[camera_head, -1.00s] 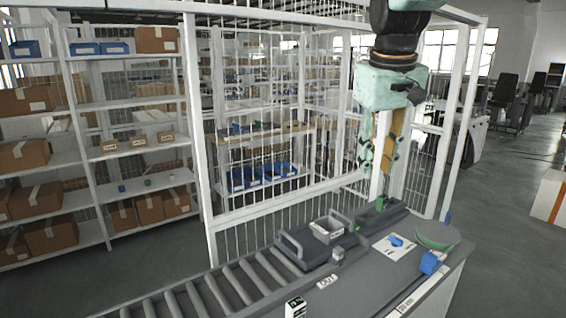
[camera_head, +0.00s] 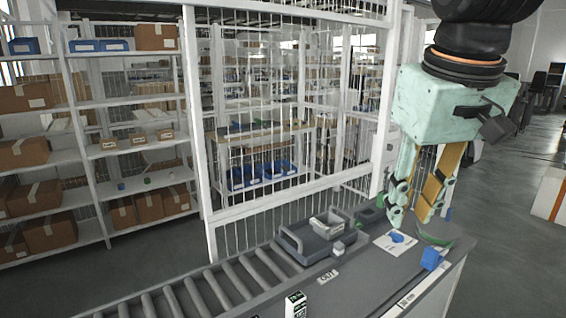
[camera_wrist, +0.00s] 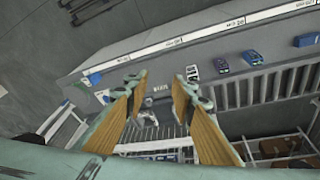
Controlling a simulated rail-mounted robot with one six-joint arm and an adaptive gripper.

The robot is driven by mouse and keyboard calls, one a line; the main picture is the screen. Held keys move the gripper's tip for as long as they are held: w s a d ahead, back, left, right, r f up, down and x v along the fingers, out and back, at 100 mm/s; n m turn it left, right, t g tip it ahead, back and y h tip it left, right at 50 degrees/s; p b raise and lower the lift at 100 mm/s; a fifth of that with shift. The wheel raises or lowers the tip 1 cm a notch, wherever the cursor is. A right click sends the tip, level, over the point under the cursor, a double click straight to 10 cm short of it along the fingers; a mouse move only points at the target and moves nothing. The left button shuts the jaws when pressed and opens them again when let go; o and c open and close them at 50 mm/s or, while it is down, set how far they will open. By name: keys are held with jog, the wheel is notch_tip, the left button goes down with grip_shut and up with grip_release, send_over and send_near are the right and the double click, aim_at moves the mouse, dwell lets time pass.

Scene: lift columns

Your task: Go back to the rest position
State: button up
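My gripper (camera_head: 409,218) hangs fingers-down at the right in the head view, over the right part of the grey counter (camera_head: 370,275). Its two yellow-and-teal fingers are spread with nothing between them. In the wrist view my gripper (camera_wrist: 161,84) also shows its fingers apart and empty. Behind and below the fingertips in the head view are a white sheet (camera_head: 385,245) with a blue piece (camera_head: 397,237) and a green round dish (camera_head: 438,240), partly hidden by a finger. I cannot tell the exact height above the counter.
A grey tray (camera_head: 283,241) with a small grey bin (camera_head: 328,225) stands mid-counter. A blue block (camera_head: 430,259) is near the front edge. A roller conveyor (camera_head: 210,290) runs left. A white wire fence (camera_head: 290,195) stands behind; shelves (camera_head: 130,103) with boxes are left.

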jog(key=s+f+b, duration=0.1)
jog(key=s+f, duration=0.4)
jog(key=s, duration=0.4)
jog(key=s+f+m+b, duration=0.1)
jog(key=s+f, duration=0.3)
jog(key=s, duration=0.6)
jog(key=shift+a+f+m+t, duration=0.3)
jog(key=shift+a+f, duration=0.1)
